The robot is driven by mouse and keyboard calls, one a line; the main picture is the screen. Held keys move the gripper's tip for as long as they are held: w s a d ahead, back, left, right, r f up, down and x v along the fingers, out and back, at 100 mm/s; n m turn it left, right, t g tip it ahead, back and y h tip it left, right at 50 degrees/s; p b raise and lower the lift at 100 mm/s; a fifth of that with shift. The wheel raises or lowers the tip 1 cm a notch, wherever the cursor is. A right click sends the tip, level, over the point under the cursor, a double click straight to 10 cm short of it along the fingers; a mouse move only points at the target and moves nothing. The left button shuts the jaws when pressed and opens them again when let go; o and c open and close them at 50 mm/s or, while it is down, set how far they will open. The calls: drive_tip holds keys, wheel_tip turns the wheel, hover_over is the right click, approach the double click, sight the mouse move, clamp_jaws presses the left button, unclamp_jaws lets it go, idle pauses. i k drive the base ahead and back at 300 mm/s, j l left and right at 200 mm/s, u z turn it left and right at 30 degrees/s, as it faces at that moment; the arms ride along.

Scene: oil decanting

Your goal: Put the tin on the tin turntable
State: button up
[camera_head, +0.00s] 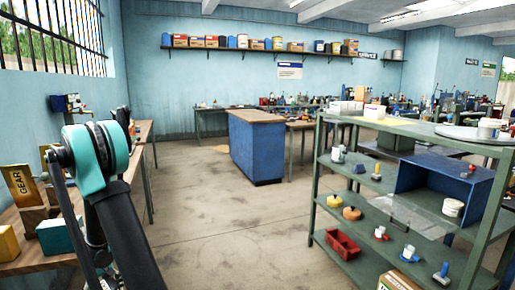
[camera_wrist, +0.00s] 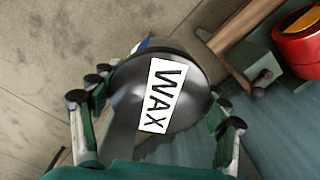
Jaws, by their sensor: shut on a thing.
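In the wrist view a dark, rounded tin (camera_wrist: 190,72) with a white WAX label sits between the fingers of my gripper (camera_wrist: 157,108). My gripper is shut on it, with fingers on its left and right sides. In the head view my gripper and this tin are not visible; only my arm shows at the left. A flat grey disc (camera_head: 455,133), which looks like the turntable, lies on the top of the green shelf rack at the right. A white tub (camera_head: 488,129) stands at its right side.
The green rack (camera_head: 345,119) holds a blue open box (camera_head: 440,168), a red tray (camera_head: 342,244) and small bottles on lower shelves. A blue cabinet (camera_head: 255,150) stands mid-room. Floor between is clear.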

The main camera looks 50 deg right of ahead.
sight(469, 134)
drive_tip(key=k+l+z, duration=0.15)
drive_tip(key=z, duration=1.55)
